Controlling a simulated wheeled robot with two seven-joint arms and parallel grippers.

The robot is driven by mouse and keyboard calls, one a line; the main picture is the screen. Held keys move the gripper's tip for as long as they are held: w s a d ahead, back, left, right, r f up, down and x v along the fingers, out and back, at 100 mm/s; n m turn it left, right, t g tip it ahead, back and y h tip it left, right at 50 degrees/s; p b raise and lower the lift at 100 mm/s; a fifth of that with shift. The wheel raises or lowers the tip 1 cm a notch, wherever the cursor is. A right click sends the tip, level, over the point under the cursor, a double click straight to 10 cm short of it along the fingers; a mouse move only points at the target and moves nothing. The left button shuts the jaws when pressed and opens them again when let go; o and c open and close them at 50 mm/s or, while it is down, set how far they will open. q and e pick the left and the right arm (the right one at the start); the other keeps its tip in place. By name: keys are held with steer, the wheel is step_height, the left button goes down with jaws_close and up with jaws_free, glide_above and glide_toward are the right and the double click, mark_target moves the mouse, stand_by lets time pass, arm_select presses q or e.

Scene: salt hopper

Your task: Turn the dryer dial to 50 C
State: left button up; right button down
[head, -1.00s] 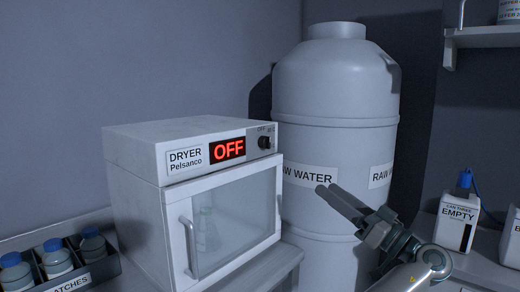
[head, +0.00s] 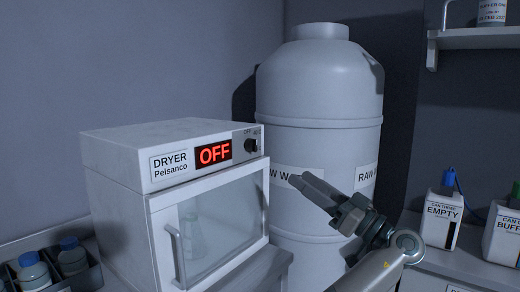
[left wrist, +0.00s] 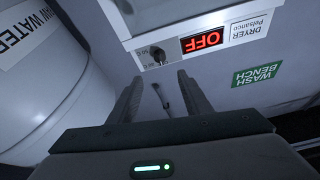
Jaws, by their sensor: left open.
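The dryer (head: 110,150) is a white box with a glass door, a red display (head: 214,152) reading OFF and a small black dial (head: 251,145) at the top right of its front panel. The dial also shows in the left wrist view (left wrist: 158,53), where the dryer appears upside down. My left gripper (head: 306,186) is to the right of and below the dial in the head view, apart from it. In the left wrist view its two open fingers (left wrist: 159,84) point toward the dial, with nothing between them. My right gripper is not in view.
A large white raw water tank (head: 320,90) stands right behind the dryer and my gripper. Bottles in a dark tray (head: 85,280) sit at the lower left. White cans (head: 441,218) stand on the right bench. A shelf (head: 480,38) is at the upper right.

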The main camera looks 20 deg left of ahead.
mark_target(252, 145)
arm_select(q)
steer(key=p+x, duration=0.4)
steer(key=x, duration=1.1)
steer(key=shift+a, duration=0.15)
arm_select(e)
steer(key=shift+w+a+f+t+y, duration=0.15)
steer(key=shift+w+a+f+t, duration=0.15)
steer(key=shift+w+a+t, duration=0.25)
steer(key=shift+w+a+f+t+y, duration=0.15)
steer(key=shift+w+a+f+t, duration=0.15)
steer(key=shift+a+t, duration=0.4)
arm_select(q)
steer(key=shift+w, duration=0.1)
steer(key=c, duration=1)
